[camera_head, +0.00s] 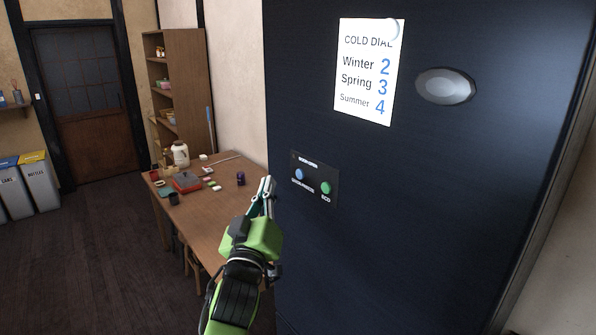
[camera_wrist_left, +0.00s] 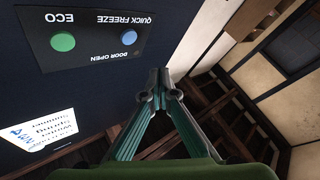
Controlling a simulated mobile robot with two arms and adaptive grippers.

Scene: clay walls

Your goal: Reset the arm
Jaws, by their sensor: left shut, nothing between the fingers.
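My left gripper (camera_head: 266,186) is shut and empty, in front of the dark fridge front (camera_head: 430,220), just left of its button panel (camera_head: 314,180). The panel has a blue button (camera_head: 299,174) labelled quick freeze and a green button (camera_head: 326,188) labelled eco. In the left wrist view the shut fingertips (camera_wrist_left: 160,78) are near the panel (camera_wrist_left: 95,38), below and right of the blue button (camera_wrist_left: 129,37). The green button (camera_wrist_left: 63,42) is farther left. I see a gap in the picture between the fingertips and the buttons. My right gripper is not in view.
A white cold dial note (camera_head: 368,75) and an oval silver knob (camera_head: 445,86) are on the fridge front. A wooden table (camera_head: 205,215) with a kettle (camera_head: 180,154) and small items stands behind my left gripper. A bookshelf (camera_head: 185,90), door (camera_head: 80,100) and bins (camera_head: 30,185) are farther back.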

